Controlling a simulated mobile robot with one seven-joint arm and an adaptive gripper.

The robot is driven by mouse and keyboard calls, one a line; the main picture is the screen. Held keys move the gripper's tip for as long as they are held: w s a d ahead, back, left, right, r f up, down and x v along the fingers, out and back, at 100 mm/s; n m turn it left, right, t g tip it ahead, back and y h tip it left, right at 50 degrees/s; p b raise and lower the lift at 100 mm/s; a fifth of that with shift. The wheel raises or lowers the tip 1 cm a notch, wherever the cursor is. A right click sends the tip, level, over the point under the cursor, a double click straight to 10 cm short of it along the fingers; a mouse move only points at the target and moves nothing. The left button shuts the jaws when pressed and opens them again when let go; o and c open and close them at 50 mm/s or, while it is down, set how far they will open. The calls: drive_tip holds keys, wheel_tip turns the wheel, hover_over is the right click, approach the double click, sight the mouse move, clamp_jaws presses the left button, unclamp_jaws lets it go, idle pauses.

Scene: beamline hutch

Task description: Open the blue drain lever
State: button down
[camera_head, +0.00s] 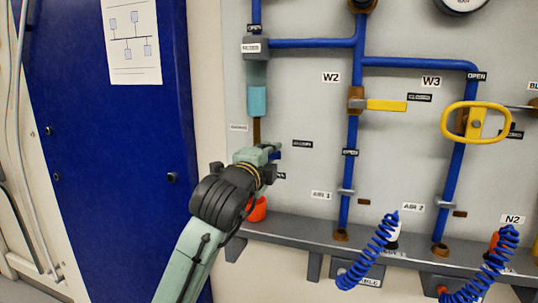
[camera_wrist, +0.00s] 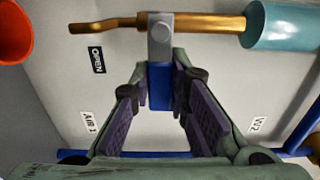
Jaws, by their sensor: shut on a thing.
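The blue drain lever (camera_wrist: 160,90) hangs from a grey pivot block (camera_wrist: 160,37) on a brass drain pipe (camera_wrist: 205,26) in the wrist view. The lever stands across the pipe, at about a right angle to it. My gripper (camera_wrist: 160,78) is shut on the lever, with a finger on each side. In the head view my gripper (camera_head: 270,152) is at the lower end of the brass pipe (camera_head: 256,130), below the teal filter bowl (camera_head: 257,100). It hides most of the lever there. An OPEN label (camera_wrist: 96,60) is beside the pipe in the wrist view.
A red-orange funnel (camera_head: 257,209) sits below my gripper. A grey ledge (camera_head: 300,234) runs along the panel's foot. To the right are a yellow lever (camera_head: 386,105), an oval yellow handle (camera_head: 476,139) and coiled blue hoses (camera_head: 368,258). A blue cabinet (camera_head: 115,150) stands left.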

drive_tip(key=shift+f, duration=0.15)
idle(0.3)
drive_tip(key=m+b, duration=0.1)
drive_tip(key=f+m+b, duration=0.1)
drive_tip(key=m+b, duration=0.1)
drive_tip(key=shift+a+f+m, duration=0.1)
drive_tip(key=shift+f+m, duration=0.1)
drive_tip(key=shift+m, duration=0.1)
drive_tip(key=m+b, duration=0.1)
drive_tip(key=m, duration=0.1)
drive_tip(key=a+f+m+b, duration=0.1)
drive_tip(key=m+b, duration=0.1)
drive_tip(key=m, duration=0.1)
drive_tip(key=f+m+b, duration=0.1)
drive_tip(key=m, duration=0.2)
drive_tip(key=shift+w+a, duration=0.35)
drive_tip(key=shift+w+a+f+m+b, duration=0.1)
drive_tip(key=shift+a+m+b, duration=0.2)
drive_tip(key=shift+m, duration=0.55)
drive_tip(key=shift+w+a+f+m+b, duration=0.15)
drive_tip(key=shift+a+m, duration=0.1)
drive_tip(key=shift+m, duration=0.6)
drive_tip(key=shift+s, duration=0.1)
drive_tip(key=c, duration=1.5)
unclamp_jaws()
drive_tip(key=shift+s, duration=0.1)
